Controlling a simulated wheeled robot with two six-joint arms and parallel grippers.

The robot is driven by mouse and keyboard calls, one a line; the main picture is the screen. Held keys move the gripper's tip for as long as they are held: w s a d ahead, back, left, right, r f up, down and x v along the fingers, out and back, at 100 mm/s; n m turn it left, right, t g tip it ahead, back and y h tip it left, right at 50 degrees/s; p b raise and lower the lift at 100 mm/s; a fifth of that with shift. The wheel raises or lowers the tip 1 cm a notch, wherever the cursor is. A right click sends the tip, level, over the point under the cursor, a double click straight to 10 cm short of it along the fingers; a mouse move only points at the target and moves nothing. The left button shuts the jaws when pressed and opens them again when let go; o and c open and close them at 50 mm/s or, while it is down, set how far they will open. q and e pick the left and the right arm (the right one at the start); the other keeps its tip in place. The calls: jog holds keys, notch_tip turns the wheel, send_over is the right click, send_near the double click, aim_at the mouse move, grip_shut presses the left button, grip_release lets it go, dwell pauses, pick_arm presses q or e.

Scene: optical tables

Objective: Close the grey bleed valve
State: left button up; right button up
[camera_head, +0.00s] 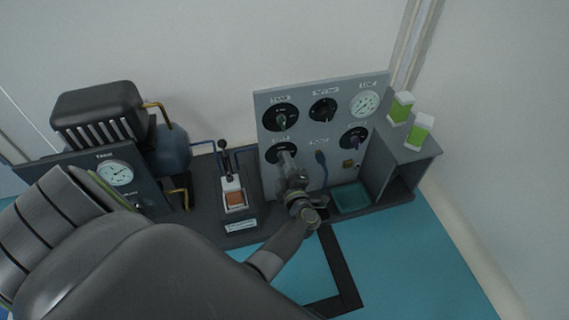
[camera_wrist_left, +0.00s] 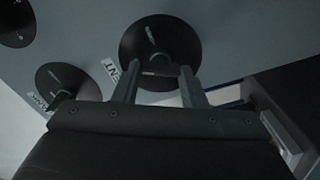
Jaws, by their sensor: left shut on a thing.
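The upright grey panel (camera_head: 299,133) carries several round black dials with knobs. At its lower left is a black dial (camera_head: 271,154), mostly covered by my left gripper (camera_head: 287,158). In the left wrist view this black dial (camera_wrist_left: 148,34) has a grey knob (camera_wrist_left: 158,63) at its centre. The two fingers of my left gripper (camera_wrist_left: 156,80) are shut on that knob, one on each side. The knob's exact angle is hard to read. The label beside the dial is partly hidden. My right gripper is not in view.
A dial with a green knob (camera_head: 281,119) is above the gripped one; a black-knob dial (camera_head: 323,109) and gauge (camera_head: 364,103) are to its right. Green-labelled bottles (camera_head: 420,131) stand right.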

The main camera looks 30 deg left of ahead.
pick_arm(q)
jog(key=n+b, duration=0.1)
jog(key=n, duration=0.3)
jog(key=shift+f+n, duration=0.15)
jog(key=shift+n, duration=0.55)
jog(key=o, duration=1)
